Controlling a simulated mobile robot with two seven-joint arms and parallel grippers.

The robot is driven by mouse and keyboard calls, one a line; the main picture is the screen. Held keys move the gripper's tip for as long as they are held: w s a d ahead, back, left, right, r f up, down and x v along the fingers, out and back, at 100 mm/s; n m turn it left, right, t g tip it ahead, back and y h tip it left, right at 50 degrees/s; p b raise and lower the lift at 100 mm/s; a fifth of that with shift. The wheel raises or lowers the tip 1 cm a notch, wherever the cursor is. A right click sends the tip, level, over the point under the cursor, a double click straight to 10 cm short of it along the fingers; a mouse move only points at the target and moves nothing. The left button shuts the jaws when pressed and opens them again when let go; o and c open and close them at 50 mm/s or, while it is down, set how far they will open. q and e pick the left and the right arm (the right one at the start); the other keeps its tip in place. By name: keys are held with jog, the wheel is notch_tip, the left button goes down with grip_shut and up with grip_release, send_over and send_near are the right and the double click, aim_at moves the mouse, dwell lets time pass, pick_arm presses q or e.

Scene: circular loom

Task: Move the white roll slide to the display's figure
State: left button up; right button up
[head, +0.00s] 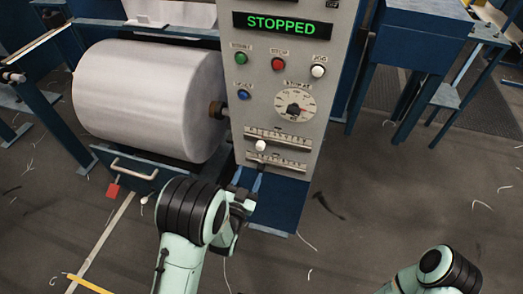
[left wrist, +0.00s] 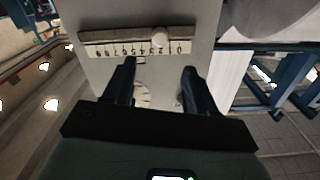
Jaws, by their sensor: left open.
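The white slide knob (head: 260,146) sits on the upper of two scale strips on the grey control panel, left of the strip's middle. In the left wrist view the white knob (left wrist: 160,36) shows on an upside-down number scale, near the low figures. The display (head: 283,24) reads STOPPED in green; I see no figure on it. My left gripper (head: 248,182) is just below the strips in the head view. In the left wrist view its fingers (left wrist: 159,68) are apart and empty, with the knob beyond the tips, not between them. My right gripper is out of view.
A lower scale strip (head: 277,163) lies close under the upper one. Buttons and a round dial (head: 296,104) are above them. A large white roll (head: 148,100) is left of the panel. Blue framework (head: 415,50) stands at the right; the floor between is open.

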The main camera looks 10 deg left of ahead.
aim_at(259, 149)
pick_arm(q)
jog(key=w, duration=1.1)
jog(key=shift+w+d, duration=0.2)
jog(key=shift+w, duration=0.15)
jog(key=shift+f, duration=0.1)
grip_shut()
dwell(0.7)
